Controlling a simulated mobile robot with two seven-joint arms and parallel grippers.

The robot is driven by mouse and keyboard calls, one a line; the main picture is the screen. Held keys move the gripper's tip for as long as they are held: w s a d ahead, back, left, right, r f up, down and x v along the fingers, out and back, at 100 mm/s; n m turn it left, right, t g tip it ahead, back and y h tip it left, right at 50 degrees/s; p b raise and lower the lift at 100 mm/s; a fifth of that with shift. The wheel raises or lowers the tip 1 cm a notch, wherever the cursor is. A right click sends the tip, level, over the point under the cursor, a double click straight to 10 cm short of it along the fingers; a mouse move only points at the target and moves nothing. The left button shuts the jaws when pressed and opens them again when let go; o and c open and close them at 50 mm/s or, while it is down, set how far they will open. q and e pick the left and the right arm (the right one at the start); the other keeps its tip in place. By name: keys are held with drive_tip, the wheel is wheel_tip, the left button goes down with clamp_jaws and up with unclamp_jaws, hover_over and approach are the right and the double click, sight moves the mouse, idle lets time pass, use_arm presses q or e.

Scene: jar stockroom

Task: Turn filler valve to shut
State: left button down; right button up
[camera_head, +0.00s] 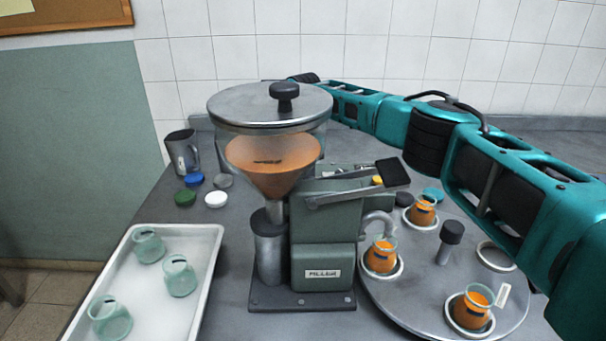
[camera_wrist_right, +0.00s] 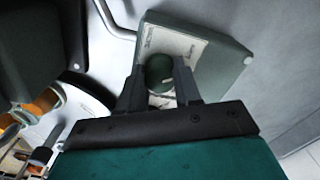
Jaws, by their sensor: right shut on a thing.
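The filler (camera_head: 322,235) is a grey-green machine with a lidded clear hopper (camera_head: 272,158) holding orange filling. In the right wrist view a round dark green knob (camera_wrist_right: 160,70), which I take for the filler valve, sits on a labelled green housing (camera_wrist_right: 215,60). My right gripper (camera_wrist_right: 158,84) is shut on this knob, one finger on each side. I cannot tell the valve's setting. In the head view my right arm reaches behind the hopper, which hides the gripper and knob. My left gripper is in neither view.
A round turntable (camera_head: 425,300) at right carries several orange-filled jars, one under the spout (camera_head: 379,218). A white tray (camera_head: 205,245) at left holds three empty jars. A metal jug (camera_head: 183,152) and several coloured lids stand behind it. A tiled wall (camera_head: 400,45) closes the back.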

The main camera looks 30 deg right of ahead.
drive_tip(key=shift+r+n, duration=0.1)
drive_tip(key=shift+n, duration=0.5)
drive_tip(key=o, duration=1)
drive_tip(key=shift+o, duration=0.2)
wheel_tip(320, 180, up, 13)
idle(0.4)
